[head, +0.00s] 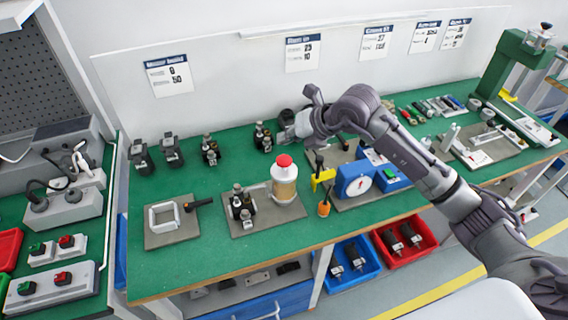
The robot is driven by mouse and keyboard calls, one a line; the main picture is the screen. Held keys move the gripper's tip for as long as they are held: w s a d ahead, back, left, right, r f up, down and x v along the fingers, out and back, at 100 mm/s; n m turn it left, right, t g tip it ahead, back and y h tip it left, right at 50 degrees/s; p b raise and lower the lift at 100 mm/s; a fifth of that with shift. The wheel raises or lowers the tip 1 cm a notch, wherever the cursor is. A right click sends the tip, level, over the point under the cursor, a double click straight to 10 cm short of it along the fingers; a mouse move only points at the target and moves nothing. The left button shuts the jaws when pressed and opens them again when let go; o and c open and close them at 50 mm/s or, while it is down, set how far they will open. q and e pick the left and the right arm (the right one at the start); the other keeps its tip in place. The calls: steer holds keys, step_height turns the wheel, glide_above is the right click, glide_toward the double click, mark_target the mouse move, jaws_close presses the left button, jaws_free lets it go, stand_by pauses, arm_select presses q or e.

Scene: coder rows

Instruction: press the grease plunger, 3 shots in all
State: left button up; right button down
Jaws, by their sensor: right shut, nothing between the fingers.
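The grease pot (284,188) is a clear jar of yellowish grease with a white collar and base. Its red plunger button (284,161) is on top, and the pot stands upright on a grey plate (262,222) on the green bench. My right gripper (287,131) is shut and empty. In the picture it is above the red button, over the back part of the bench and apart from the pot. My left gripper is not in view.
A dark fitting assembly (241,204) stands left of the pot on the same plate. A blue gauge box (354,181) and an orange-handled tool (324,204) are to the right. Several similar fittings stand behind. A square frame (164,217) sits at left. The bench's front left is clear.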

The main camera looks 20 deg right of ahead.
mark_target(282, 158)
steer(key=shift+f+b, duration=1.05)
steer(key=shift+f, duration=0.8)
steer(key=shift+f+b, duration=0.35)
steer(key=shift+f, duration=0.05)
steer(key=shift+s+f+b, duration=0.1)
steer(key=shift+f+b, duration=0.65)
steer(key=shift+f, duration=0.2)
stand_by(0.6)
steer(key=shift+r, duration=0.1)
steer(key=shift+r+p, duration=0.85)
steer(key=shift+r, duration=0.4)
steer(key=shift+r, duration=0.1)
steer(key=shift+r+p, duration=1.6)
steer(key=shift+r, duration=0.8)
